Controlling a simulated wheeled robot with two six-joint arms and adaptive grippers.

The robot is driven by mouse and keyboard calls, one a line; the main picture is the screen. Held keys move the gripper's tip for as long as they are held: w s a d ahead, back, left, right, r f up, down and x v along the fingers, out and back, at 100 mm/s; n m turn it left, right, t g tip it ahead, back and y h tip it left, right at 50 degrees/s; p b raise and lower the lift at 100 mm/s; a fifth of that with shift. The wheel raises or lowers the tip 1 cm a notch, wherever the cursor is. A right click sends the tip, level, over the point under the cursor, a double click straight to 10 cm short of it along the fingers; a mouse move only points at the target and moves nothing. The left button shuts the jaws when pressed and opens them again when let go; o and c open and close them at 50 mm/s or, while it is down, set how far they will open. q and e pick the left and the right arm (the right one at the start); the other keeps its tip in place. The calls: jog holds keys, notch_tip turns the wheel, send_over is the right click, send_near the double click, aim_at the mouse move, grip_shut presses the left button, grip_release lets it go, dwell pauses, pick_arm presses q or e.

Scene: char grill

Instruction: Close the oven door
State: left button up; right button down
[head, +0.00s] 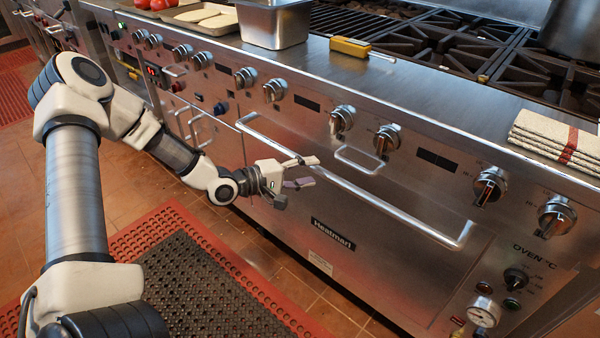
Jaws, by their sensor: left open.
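The oven door (395,275) is a broad steel panel with a "Heatmart" label. It stands upright and looks flush or nearly flush with the range front; I cannot tell whether a small gap is left. Its long bar handle (400,207) runs along the top of the door. My left gripper (310,171) is open, with its two fingers at the left part of the handle, pointing right. The fingers overlap the bar in the picture; I cannot tell whether they touch it. My right gripper is not in view.
Control knobs (388,140) and a small handle (358,161) sit above the door. A steel pan (275,24), a yellow-handled tool (351,47) and folded towels (560,138) lie on the counter. A red-edged mat (190,265) covers the floor in front.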

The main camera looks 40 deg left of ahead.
pick_arm(q)
jog(key=shift+s+a+r, duration=0.25)
jog(key=shift+s+a, duration=0.15)
jog(key=shift+s, duration=0.15)
jog(key=shift+s+a, duration=0.2)
jog(key=shift+s, duration=0.5)
jog(key=s+d+f+m+g+y, duration=0.1)
jog(key=s+d+f+m+g, duration=0.1)
jog(key=s+d+f+g, duration=0.6)
jog(key=s+d+f+m+g, duration=0.2)
jog(key=s+d+f, duration=0.4)
jog(key=f, duration=0.7)
jog(key=s+d+f+m+g+y, duration=0.1)
jog(key=s+f+m+g+y, duration=0.4)
jog(key=s, duration=0.8)
notch_tip(320, 180, up, 22)
jog(key=a+m+t+y+p, duration=0.1)
jog(key=m+p, duration=0.3)
jog(key=p, duration=1.8)
jog(key=shift+a+r, duration=0.2)
jog(key=shift+a, duration=0.6)
